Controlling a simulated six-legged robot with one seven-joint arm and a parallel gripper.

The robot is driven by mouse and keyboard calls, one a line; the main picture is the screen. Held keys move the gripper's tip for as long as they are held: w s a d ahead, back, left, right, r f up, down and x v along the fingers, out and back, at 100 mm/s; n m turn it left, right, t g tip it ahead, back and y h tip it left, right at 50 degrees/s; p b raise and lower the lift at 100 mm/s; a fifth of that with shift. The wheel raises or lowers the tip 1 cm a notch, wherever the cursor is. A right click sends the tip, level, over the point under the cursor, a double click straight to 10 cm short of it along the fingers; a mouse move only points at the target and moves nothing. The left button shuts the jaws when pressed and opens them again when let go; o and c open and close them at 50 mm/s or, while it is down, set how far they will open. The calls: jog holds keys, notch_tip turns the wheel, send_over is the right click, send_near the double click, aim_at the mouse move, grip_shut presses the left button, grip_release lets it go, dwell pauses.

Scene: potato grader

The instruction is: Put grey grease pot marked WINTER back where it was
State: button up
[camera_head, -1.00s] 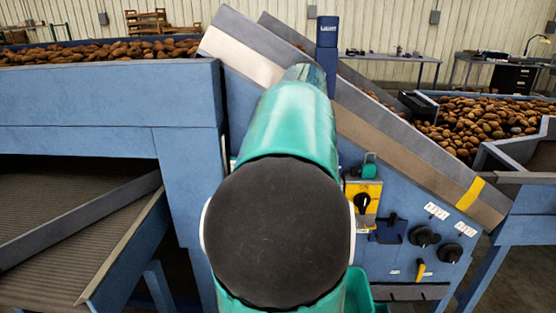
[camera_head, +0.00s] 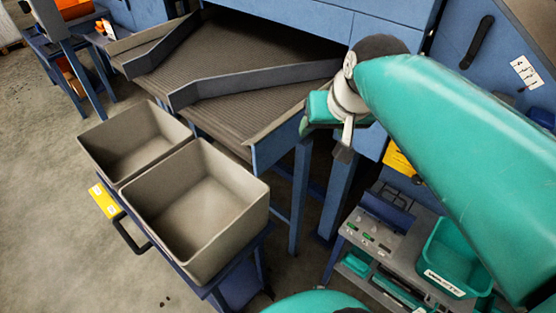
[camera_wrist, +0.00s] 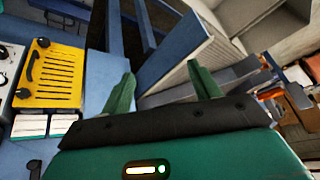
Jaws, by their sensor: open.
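I cannot make out a grey grease pot marked WINTER in either current view. In the wrist view my gripper (camera_wrist: 163,88) has its two green fingers spread apart, with nothing between them. In the head view my arm reaches in from the right, and its wrist end hangs before the blue frame of the grader, above the grey trolley (camera_head: 385,240). The fingertips are not clear in that view.
Two empty beige bins (camera_head: 195,205) stand on a blue cart at the left. A teal WASTE bin (camera_head: 452,262) sits at the trolley's right. The ribbed conveyor (camera_head: 235,75) lies behind. A yellow panel (camera_wrist: 50,78) shows in the wrist view. Open floor lies left.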

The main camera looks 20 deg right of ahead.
jog(key=s+a+f+n, duration=0.3)
jog(key=s+a+f, duration=0.2)
jog(key=a, duration=0.5)
jog(key=shift+s+f, duration=0.2)
jog(key=shift+s, duration=0.25)
jog(key=shift+a, duration=0.1)
jog(key=c, duration=0.6)
jog(key=shift+o, duration=0.2)
